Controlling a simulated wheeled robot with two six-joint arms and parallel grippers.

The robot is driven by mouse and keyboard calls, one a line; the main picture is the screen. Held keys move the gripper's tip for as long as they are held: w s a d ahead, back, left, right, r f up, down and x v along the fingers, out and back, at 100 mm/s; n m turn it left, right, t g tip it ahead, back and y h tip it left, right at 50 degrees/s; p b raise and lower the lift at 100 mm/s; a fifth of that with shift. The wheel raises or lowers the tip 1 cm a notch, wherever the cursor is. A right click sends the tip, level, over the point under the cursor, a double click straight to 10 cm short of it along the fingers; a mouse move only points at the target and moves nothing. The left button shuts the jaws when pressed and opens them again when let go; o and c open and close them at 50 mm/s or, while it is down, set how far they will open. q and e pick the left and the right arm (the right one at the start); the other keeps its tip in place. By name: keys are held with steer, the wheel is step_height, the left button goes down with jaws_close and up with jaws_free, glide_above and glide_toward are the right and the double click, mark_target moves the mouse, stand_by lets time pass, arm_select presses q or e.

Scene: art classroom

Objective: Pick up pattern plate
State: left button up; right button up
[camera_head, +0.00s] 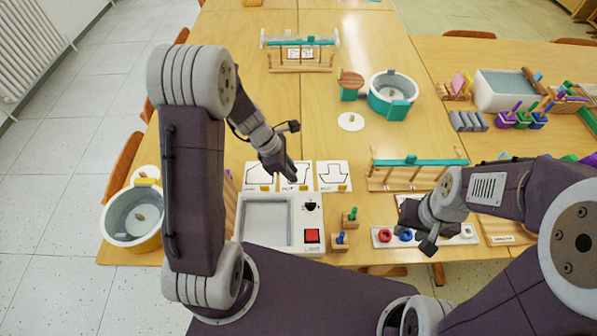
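Three white plates with black outline patterns lie in a row on the wooden table behind a white light box (308,218). They are the left plate (255,172), the middle plate (302,184) and the right plate (333,175). Each has a small yellow tab at its lower edge. My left gripper (291,174) points down over the middle plate and hides part of it. I cannot tell whether it touches the plate or how far its fingers are apart. My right gripper (428,243) hangs over a white strip with colored rings (384,235); its fingers are unclear.
Small pegged wooden blocks (350,217) stand right of the light box. A wooden rack with a teal bar (415,178) stands further right. A teal-and-white round pot (393,92) is behind, and a white-and-yellow tub (132,216) at left. The table's middle behind the plates is clear.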

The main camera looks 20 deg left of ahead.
mark_target(304, 186)
arm_select(q)
steer(key=b+x, duration=0.1)
steer(key=x, duration=0.2)
steer(key=shift+f, duration=0.1)
steer(key=shift+w+d+f, duration=0.1)
steer(key=shift+w+f, duration=0.1)
steer(key=shift+w, duration=0.05)
steer(key=b+x, duration=0.1)
steer(key=x, duration=0.3)
steer(key=shift+d+f+b, duration=0.2)
steer(key=shift+f+b, duration=0.1)
steer(key=shift+f, duration=0.05)
steer(key=shift+w+f, duration=0.1)
jaws_close()
